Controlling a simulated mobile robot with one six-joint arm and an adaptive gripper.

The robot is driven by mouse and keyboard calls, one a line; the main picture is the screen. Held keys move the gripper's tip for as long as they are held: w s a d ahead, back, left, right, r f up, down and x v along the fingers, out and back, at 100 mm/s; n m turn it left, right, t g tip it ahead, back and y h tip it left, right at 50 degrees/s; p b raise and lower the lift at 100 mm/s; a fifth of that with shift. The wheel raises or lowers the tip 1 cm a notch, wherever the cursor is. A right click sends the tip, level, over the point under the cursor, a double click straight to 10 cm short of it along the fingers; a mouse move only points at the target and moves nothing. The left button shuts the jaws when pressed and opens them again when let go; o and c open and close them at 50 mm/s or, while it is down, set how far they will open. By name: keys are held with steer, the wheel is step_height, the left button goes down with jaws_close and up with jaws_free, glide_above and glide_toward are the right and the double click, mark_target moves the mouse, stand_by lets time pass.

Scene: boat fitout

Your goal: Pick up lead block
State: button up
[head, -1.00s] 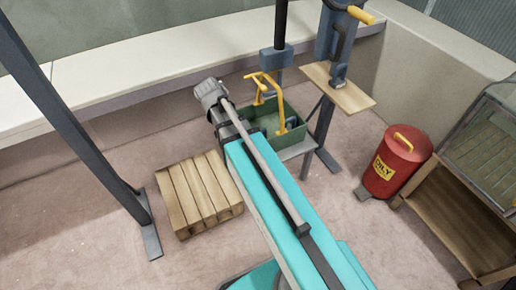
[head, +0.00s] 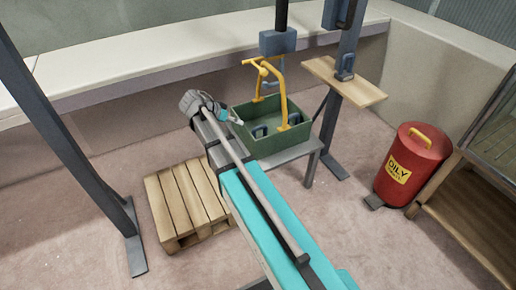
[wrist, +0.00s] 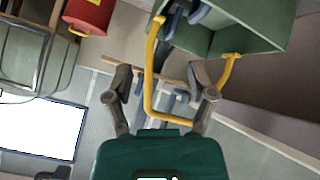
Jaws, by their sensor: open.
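Dark blue-grey blocks with loop handles, which look like lead blocks, sit in a green tote (head: 262,142) with a yellow frame handle (head: 283,88). One block (head: 260,132) is near the tote's front wall and another (head: 293,119) to its right. A similar block (head: 345,68) stands on a wooden shelf (head: 360,90). My gripper (head: 232,117) is at the tote's left rim, partly hidden by my arm. In the wrist view my gripper (wrist: 160,76) is open, its fingers either side of the yellow handle in the picture; I cannot tell whether they touch it.
The tote stands on a grey stand (head: 300,152) beside a dark post. A wooden pallet (head: 185,200) lies on the floor at left, near another post (head: 70,140). A red oily-waste bin (head: 412,165) and wooden cabinet (head: 475,190) stand at right. Open floor lies between.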

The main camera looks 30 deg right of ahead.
mark_target(256, 127)
steer(key=w+d+f+m+h+b, duration=0.1)
steer(key=w+f+m+h+b, duration=0.2)
steer(key=b, duration=1)
steer(key=shift+w+f+m+h, duration=0.4)
steer(key=shift+w+f+m, duration=0.7)
steer(key=shift+w+f, duration=1.75)
steer(key=shift+s+f, duration=0.5)
steer(key=shift+b+x, duration=1.85)
steer(key=shift+x, duration=2.4)
steer(key=shift+w+d+r, duration=0.1)
steer(key=shift+b+x, duration=0.8)
steer(key=shift+x, duration=1.75)
steer(key=shift+d+r, duration=0.1)
steer(key=shift+r, duration=0.1)
